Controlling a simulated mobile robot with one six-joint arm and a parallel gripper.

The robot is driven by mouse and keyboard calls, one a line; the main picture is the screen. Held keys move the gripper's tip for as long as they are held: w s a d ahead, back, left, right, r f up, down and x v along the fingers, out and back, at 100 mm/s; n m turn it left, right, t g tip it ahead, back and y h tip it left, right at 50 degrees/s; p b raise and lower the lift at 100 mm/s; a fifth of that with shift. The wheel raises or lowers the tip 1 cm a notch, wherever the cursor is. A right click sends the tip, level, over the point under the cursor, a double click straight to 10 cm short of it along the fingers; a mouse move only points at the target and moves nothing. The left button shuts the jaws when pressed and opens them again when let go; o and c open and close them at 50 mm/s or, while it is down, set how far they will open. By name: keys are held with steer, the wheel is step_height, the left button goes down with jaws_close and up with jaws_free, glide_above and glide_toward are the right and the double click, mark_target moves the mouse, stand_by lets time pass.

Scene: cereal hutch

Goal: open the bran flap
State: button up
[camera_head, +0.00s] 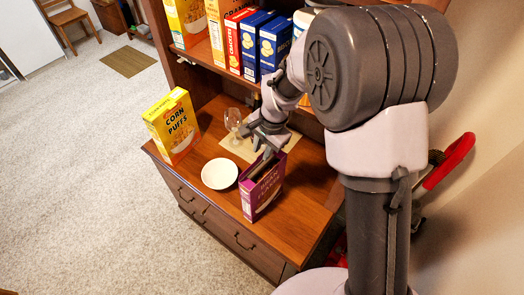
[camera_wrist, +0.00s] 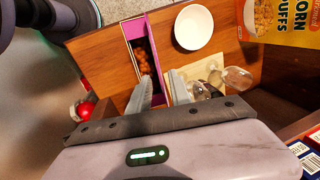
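The purple bran flakes box (camera_head: 263,190) stands upright on the wooden hutch counter, near its front edge. In the wrist view its top (camera_wrist: 132,27) is at least partly open, and brown cereal shows inside. A purple strip runs along the right side of the opening; I cannot tell whether it is a flap or the wall. My gripper (camera_head: 268,150) is just above the box top. In the wrist view my gripper (camera_wrist: 161,82) has its fingers apart, one over the opening and one to the right of the purple edge. Contact cannot be told.
A white bowl (camera_head: 220,174) stands left of the box. A yellow corn puffs box (camera_head: 173,126) stands further left. A clear glass (camera_head: 233,121) is behind the bowl on a tan mat (camera_head: 238,148). Several boxes, including a red crackers box (camera_head: 234,42), fill the shelf above.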

steer(key=shift+f, duration=0.35)
jaws_close()
stand_by(1.2)
